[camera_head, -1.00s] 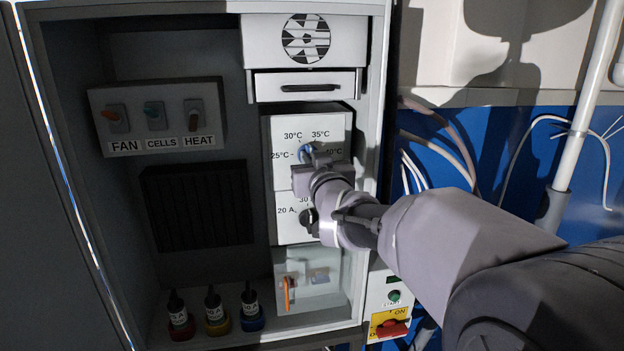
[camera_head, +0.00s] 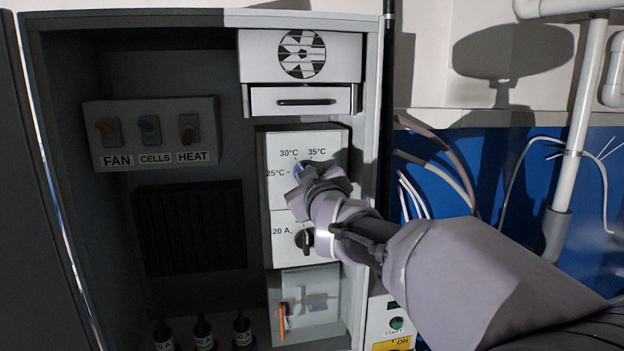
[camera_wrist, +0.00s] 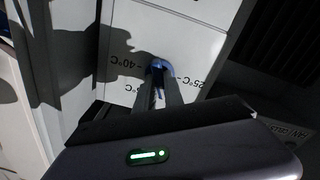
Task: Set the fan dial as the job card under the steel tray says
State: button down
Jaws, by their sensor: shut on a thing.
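The blue fan dial (camera_head: 298,171) sits on the upper white panel of the cabinet, ringed by marks. I read 25°C, 30°C and 35°C in the head view; my gripper hides the rest. My gripper (camera_head: 308,176) is shut on the dial. In the wrist view my gripper's two fingers (camera_wrist: 159,88) close around the blue dial (camera_wrist: 159,65), with 40°C on its left and 25°C on its right, upside down. Most of the dial is covered, so I cannot tell its exact setting. I cannot make out a job card or steel tray.
A black 20 A knob (camera_head: 304,239) is just below my gripper. FAN, CELLS and HEAT switches (camera_head: 150,131) are on the left. A drawer (camera_head: 302,101) is above the dial panel. Cables (camera_head: 440,165) hang right of the cabinet.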

dwell(0.3)
jog(key=c, duration=1.4)
grip_release()
jog(key=shift+c, duration=0.2)
jog(key=b+v, duration=0.2)
jog(key=v, duration=1.5)
jog(key=shift+s+b, duration=0.2)
jog(key=shift+b, duration=0.15)
